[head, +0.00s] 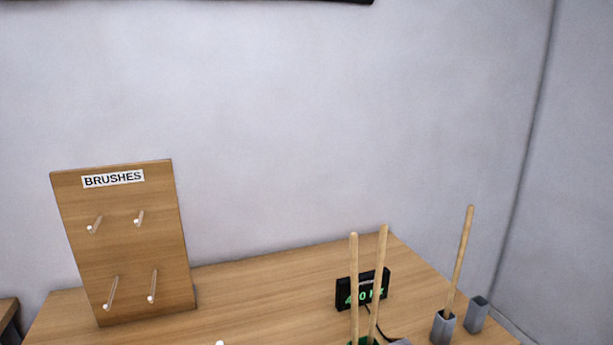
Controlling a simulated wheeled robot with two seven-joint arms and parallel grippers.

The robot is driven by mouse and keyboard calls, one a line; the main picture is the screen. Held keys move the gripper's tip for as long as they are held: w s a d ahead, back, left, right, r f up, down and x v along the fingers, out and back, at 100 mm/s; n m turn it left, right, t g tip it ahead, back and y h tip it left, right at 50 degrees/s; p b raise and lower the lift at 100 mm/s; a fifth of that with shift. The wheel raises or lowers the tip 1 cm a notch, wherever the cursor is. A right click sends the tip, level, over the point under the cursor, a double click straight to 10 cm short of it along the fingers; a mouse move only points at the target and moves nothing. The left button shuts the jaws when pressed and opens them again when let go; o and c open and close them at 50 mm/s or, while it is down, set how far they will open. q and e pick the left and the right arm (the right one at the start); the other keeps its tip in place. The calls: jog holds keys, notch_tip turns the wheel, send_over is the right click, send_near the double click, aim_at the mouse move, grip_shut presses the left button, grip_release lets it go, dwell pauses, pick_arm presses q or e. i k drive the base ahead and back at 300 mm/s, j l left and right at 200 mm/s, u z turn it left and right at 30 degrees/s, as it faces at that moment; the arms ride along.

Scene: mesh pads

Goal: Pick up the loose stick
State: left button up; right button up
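Several thin wooden sticks stand in the head view. A left stick (354,290) and a right stick (379,280) rise side by side from something green (363,342) at the bottom edge, mostly cut off. A third stick (461,260) stands tilted to the right in a grey square holder (443,328). I cannot tell which stick is the loose one, and no stick lies flat in view. Neither of my grippers is in view.
A second grey holder (477,314) stands beside the first, with no stick in it. A black digital display (345,294) with green digits and a cable sits behind the paired sticks. A pegboard (125,250) labelled BRUSHES stands at left with bare pegs. The wooden table (265,290) between is clear.

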aim_at(470, 208)
jog(key=l+z, duration=0.1)
jog(key=z, duration=0.7)
